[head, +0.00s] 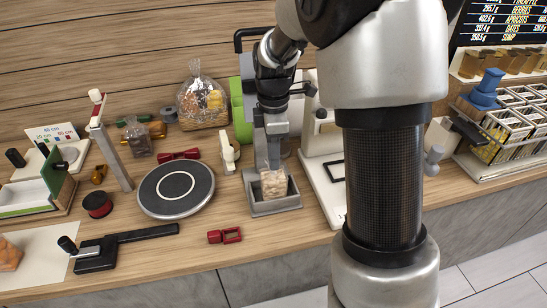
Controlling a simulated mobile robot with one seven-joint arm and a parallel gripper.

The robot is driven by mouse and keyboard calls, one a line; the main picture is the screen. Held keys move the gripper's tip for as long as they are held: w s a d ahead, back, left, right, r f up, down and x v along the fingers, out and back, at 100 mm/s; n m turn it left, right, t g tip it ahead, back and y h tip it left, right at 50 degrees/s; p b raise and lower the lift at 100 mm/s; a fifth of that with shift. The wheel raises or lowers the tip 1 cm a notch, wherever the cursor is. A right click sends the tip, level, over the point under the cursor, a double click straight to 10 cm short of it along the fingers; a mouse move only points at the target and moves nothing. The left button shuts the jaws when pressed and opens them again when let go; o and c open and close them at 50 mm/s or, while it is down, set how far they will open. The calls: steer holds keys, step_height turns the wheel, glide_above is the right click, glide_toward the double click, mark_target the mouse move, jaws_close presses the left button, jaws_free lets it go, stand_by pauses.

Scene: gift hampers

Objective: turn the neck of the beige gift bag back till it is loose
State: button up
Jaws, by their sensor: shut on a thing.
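The beige gift bag (273,184) stands in a small grey open-topped holder (271,208) on the counter, in the middle of the head view. My gripper (268,163) comes straight down from above and is shut on the neck of the bag. The neck is hidden by the fingers, so I cannot tell how tightly it is twisted. Only the body of the bag shows below the fingertips.
A round dark turntable (176,188) lies to the left, with a red bow (178,154) behind it. A red clip-like piece (225,235) lies in front. A white machine (324,182) stands close on the right. A clear filled bag (202,102) stands behind.

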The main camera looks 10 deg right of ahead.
steer(key=m, duration=0.3)
steer(key=m, duration=0.4)
steer(key=shift+p, duration=0.35)
steer(key=m, duration=0.4)
steer(key=shift+p, duration=0.3)
steer(key=shift+r+m, duration=0.1)
steer(key=shift+m, duration=0.7)
steer(key=shift+m+p, duration=0.35)
steer(key=shift+m, duration=0.85)
